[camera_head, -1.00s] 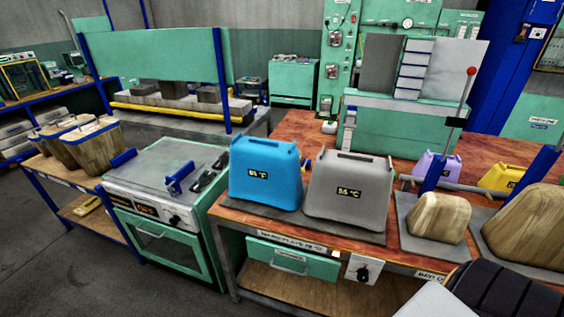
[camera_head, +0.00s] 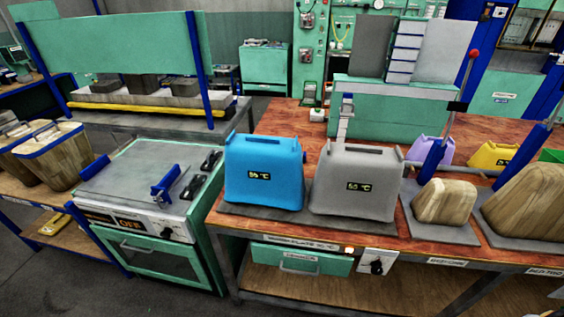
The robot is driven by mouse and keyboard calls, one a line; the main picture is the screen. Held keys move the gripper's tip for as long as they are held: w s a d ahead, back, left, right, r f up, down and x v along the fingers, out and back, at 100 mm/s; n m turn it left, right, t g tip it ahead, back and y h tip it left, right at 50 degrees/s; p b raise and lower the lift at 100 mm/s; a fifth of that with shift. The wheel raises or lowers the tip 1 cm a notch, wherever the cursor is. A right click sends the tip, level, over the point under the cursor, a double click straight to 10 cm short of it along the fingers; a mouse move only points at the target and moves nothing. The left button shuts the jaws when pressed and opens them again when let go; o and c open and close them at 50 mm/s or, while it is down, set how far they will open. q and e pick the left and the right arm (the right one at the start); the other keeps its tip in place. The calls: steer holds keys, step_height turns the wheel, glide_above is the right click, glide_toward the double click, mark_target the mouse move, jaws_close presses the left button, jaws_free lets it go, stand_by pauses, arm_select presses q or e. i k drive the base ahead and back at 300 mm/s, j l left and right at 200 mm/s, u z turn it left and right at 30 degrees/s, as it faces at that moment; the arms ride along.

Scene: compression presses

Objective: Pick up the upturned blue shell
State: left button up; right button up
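A blue shell (camera_head: 264,172) stands on a dark plate (camera_head: 300,226) near the left end of the wooden-topped bench. It has a small display that seems to read 55 °C, and a slot in its top. A similar grey shell (camera_head: 354,181) stands right beside it on the same plate. Neither of my grippers shows in the head view.
A green oven (camera_head: 165,258) with blue handles on its lid stands left of the bench. Wooden forms (camera_head: 445,201) sit on plates at right, below levers. Purple (camera_head: 432,148) and yellow (camera_head: 492,156) shells stand behind them. A rack of wooden bins (camera_head: 55,160) is far left.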

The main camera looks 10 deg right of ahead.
mark_target(266, 170)
steer(key=i+j+z, duration=0.15)
steer(key=z, duration=0.15)
steer(key=i+j+z, duration=0.1)
steer(key=j+z, duration=0.15)
steer(key=j, duration=0.15)
steer(key=j+z, duration=0.3)
steer(key=i+j+z, duration=0.15)
steer(key=j, duration=0.2)
steer(key=j+z, duration=0.2)
steer(key=j, duration=0.15)
